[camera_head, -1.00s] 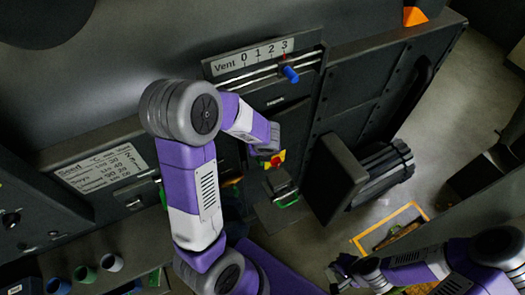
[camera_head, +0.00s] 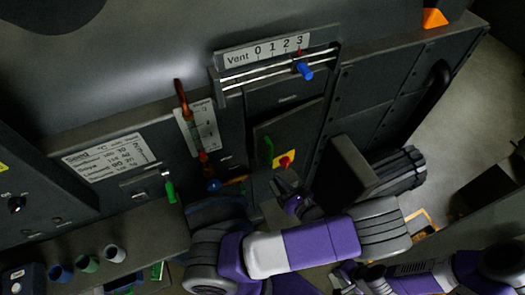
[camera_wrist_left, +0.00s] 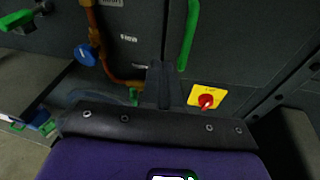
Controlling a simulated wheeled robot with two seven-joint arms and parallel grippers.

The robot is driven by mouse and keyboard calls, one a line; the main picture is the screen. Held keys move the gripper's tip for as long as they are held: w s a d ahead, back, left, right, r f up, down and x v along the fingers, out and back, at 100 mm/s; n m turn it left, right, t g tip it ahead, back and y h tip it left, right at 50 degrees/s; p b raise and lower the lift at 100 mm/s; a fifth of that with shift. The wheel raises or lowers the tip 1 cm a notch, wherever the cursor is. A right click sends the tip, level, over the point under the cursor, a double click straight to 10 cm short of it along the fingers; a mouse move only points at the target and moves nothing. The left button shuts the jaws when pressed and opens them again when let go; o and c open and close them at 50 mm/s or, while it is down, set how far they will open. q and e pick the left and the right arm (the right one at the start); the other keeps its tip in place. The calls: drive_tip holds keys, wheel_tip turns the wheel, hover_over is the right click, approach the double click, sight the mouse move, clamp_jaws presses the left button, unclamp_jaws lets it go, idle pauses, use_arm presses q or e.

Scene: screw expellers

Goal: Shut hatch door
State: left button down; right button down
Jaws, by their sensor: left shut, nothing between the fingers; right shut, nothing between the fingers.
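The hatch door (camera_head: 298,122) is a dark panel on the machine front below the Vent scale, with a green handle (camera_head: 268,150). It appears near the plane of the front; I cannot tell whether it is fully flush. In the left wrist view the handle (camera_wrist_left: 190,35) stands upright on the dark panel. My left gripper (camera_head: 280,184) is shut and empty, just below the door and the red knob. It also shows in the left wrist view (camera_wrist_left: 160,75), below the handle. My right gripper (camera_head: 343,275) is shut and empty at the bottom, away from the door.
A red knob on a yellow plate (camera_head: 285,160) sits beside the door, close to my left gripper. A dark box-shaped motor housing (camera_head: 350,170) juts out to the right. A blue slider knob (camera_head: 305,71) is above. A blue valve knob (camera_wrist_left: 86,54) and pipes lie left.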

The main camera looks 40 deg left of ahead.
use_arm(q)
drive_tip(key=r+t+y, duration=0.1)
drive_tip(key=r+t, duration=0.1)
drive_tip(key=p, duration=0.1)
approach(258, 143)
drive_tip(key=x, duration=0.6)
drive_tip(key=shift+w+a+f, duration=0.1)
drive_tip(key=shift+a+f, duration=0.15)
drive_tip(key=shift+a, duration=0.15)
use_arm(e)
drive_tip(key=shift+r, duration=0.55)
use_arm(q)
drive_tip(key=shift+w, duration=0.1)
use_arm(e)
drive_tip(key=shift+a+r, duration=0.1)
